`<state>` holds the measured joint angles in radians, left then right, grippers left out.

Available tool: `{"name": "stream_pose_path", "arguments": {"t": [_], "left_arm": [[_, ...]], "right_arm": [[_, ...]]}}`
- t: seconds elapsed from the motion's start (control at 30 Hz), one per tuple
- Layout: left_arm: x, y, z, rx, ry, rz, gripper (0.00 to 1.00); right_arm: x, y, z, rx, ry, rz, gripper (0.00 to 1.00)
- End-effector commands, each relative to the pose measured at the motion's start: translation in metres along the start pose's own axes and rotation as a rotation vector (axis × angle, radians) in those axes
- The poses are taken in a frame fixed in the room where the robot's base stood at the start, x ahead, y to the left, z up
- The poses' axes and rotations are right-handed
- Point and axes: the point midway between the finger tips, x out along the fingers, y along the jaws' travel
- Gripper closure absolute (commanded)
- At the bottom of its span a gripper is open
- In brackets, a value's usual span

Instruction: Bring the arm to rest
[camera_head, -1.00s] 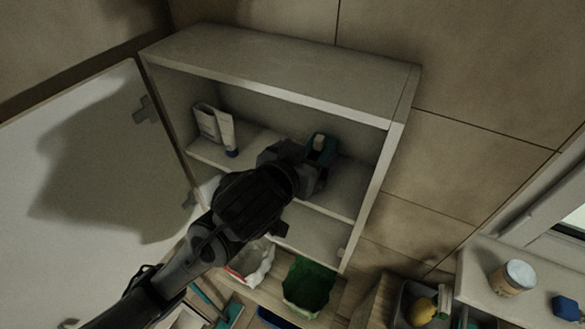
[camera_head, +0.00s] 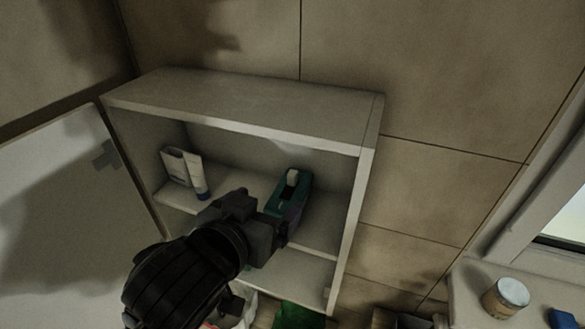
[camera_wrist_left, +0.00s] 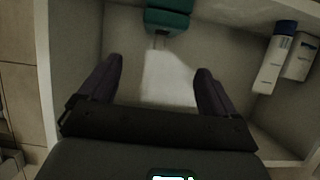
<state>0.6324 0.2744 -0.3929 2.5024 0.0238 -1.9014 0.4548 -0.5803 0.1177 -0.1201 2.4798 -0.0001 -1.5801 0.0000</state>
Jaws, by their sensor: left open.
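My left gripper (camera_head: 262,219) is in front of the open wall cabinet (camera_head: 245,100), at the height of its upper shelf. In the left wrist view the left gripper (camera_wrist_left: 158,85) has its two fingers wide apart with nothing between them. A teal tape dispenser (camera_head: 290,195) stands on the upper shelf just beyond the fingers. It also shows in the left wrist view (camera_wrist_left: 168,18), ahead of and apart from the fingertips. My right gripper is not in view.
White tubes (camera_head: 184,170) stand at the left of the upper shelf. The open cabinet door (camera_head: 60,220) is on the left. A jar (camera_head: 506,297) and a blue object (camera_head: 562,318) sit on the ledge at lower right. A green bin (camera_head: 298,316) is below the cabinet.

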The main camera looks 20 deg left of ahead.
Motion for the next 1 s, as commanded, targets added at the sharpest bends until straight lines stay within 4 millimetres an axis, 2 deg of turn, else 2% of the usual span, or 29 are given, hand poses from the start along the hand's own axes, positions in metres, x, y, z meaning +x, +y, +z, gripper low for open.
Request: {"name": "stream_pose_path", "arguments": {"t": [0.17, 0.27, 0.37, 0.47, 0.63, 0.8, 0.9, 1.0], "left_arm": [[0.005, 0.0, 0.013, 0.0, -0.04, 0.0, 0.09], [0.013, 0.001, 0.038, -0.003, -0.111, 0.004, 0.09], [0.021, 0.0, 0.075, -0.018, -0.218, 0.004, 0.09], [0.025, -0.004, 0.122, -0.041, -0.348, 0.001, 0.09], [0.018, -0.012, 0.209, -0.086, -0.577, -0.012, 0.09], [-0.009, -0.023, 0.295, -0.095, -0.784, -0.017, 0.09], [-0.03, -0.031, 0.336, -0.084, -0.878, -0.015, 0.09], [-0.049, -0.038, 0.366, -0.063, -0.942, -0.008, 0.09]], "right_arm": [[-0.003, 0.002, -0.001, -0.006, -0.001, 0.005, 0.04], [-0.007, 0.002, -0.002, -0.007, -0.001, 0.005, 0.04], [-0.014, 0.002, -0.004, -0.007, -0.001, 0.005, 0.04], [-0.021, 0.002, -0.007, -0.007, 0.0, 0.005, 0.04], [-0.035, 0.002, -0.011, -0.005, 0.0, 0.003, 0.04], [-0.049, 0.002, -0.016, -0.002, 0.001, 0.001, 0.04], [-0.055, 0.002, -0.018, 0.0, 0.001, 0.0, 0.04], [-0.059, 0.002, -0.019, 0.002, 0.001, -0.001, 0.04]]}}
